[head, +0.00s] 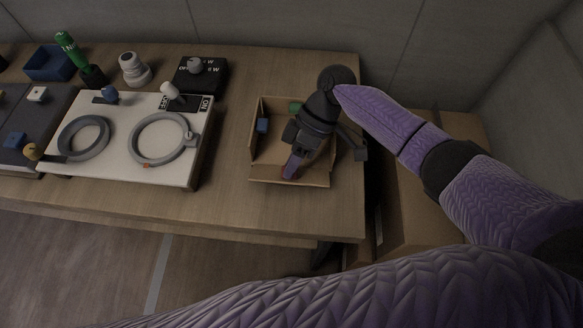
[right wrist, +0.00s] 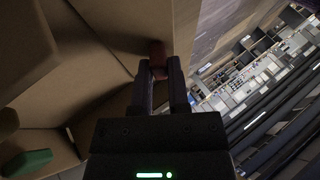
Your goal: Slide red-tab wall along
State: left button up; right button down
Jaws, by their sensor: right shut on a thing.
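An open cardboard box (head: 256,150) stands near the right end of the wooden table. My right gripper (head: 291,168) reaches down over the box at its near wall. In the right wrist view its fingers (right wrist: 164,80) are shut on a red tab (right wrist: 157,58) at the edge of a cardboard wall (right wrist: 95,50). In the head view the tab is mostly hidden by the gripper. A blue piece (head: 262,125) sits at the box's left wall. A green piece (head: 295,107) is at its far side, and it also shows in the right wrist view (right wrist: 27,162). My left gripper is not in view.
A white board (head: 110,166) with two grey rings (head: 158,139) lies left of the box, with bare table between. Behind it are a black switch box (head: 213,76), a white knobbed item (head: 134,69) and a green-handled tool (head: 72,49). Large cardboard boxes (head: 410,200) stand beyond the table's right edge.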

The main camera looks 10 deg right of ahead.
jog(key=shift+w+g+b, duration=0.15)
jog(key=shift+g+b, duration=0.15)
dwell(0.4)
jog(key=c, duration=0.6)
grip_release()
